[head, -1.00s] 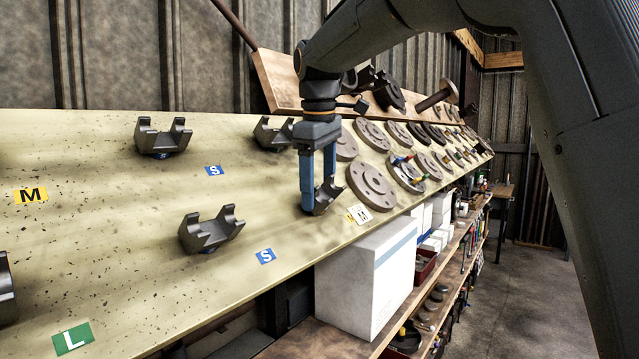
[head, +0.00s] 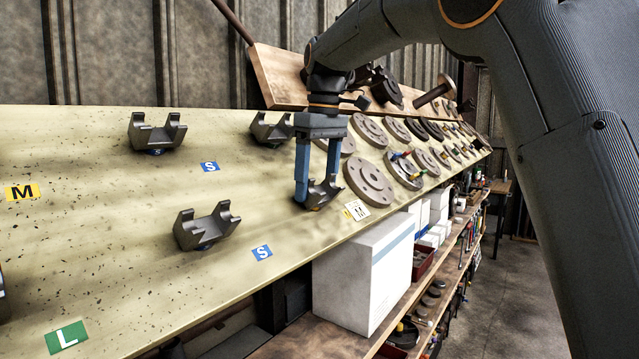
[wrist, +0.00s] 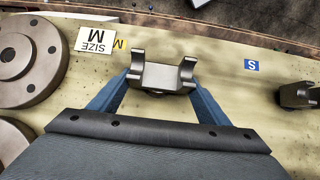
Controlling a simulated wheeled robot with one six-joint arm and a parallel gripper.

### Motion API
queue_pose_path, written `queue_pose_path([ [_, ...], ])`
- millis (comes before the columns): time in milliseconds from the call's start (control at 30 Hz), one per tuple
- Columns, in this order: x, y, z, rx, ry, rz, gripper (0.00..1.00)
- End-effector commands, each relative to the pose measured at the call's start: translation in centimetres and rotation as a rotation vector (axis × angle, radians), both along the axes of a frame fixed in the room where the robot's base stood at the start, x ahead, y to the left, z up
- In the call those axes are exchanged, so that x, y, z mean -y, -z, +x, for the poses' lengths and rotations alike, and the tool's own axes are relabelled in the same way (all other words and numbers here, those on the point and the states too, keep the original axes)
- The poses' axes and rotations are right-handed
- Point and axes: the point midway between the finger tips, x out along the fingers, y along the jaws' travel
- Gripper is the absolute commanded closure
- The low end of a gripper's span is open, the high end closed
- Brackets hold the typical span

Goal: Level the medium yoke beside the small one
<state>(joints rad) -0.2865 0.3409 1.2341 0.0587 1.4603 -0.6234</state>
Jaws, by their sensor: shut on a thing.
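The medium yoke (head: 322,190) is a dark metal U-shaped piece near the board's front edge, beside the white M card (head: 357,210). My gripper (head: 318,190) reaches down over it with two blue fingers. In the wrist view the yoke (wrist: 160,76) sits between the fingertips, and the gripper (wrist: 158,82) is shut on it. A bit of yellow shows under the yoke in the head view. A small yoke (head: 207,226) stands to its left, with a blue S label (head: 261,252) in front; the wrist view shows part of a yoke (wrist: 298,95) at the right edge.
More yokes stand at the back, one at the left (head: 157,132) and one behind my gripper (head: 271,128). Round flanges (head: 369,179) lie close to the right. Bare board lies between the held yoke and the small one. A white box (head: 365,275) sits below the front edge.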

Motion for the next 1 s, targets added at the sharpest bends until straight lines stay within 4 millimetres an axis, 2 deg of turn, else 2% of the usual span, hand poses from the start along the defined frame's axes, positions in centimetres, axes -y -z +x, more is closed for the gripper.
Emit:
queue_pose_path([
  [33,-0.6,0.69,-0.92,-0.035,-0.011,0.002,0.92],
  [233,-0.71,0.79,-0.87,-0.035,-0.011,0.002,0.92],
  [267,-0.72,0.79,-0.86,-0.035,-0.012,0.002,0.26],
  [367,-0.65,0.78,-0.83,-0.034,-0.01,0.002,0.09],
  [1000,0.13,0.39,-0.41,-0.024,0.002,0.0,0.08],
])
